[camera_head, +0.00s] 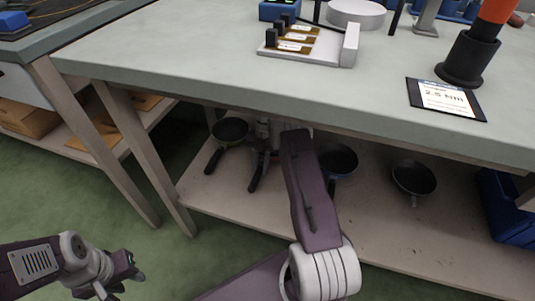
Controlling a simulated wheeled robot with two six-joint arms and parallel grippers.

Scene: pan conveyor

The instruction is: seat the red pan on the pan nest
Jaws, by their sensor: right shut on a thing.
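No red pan shows clearly in the head view; my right arm hides part of the lower shelf. My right gripper (262,160) is low at the shelf, beside the green pan, and partly hidden. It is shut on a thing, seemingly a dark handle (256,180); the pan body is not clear. My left gripper (120,276) is empty and apparently open at the lower left, over the floor. I cannot make out a pan nest for certain.
On the lower shelf (210,187) are a green pan (230,130), a bluish pan (338,158) and a grey pan (414,177). A blue crate (508,210) is at right. The worktop (215,60) above holds a white fixture (310,48), a white disc (356,13) and an orange-black tool (470,57).

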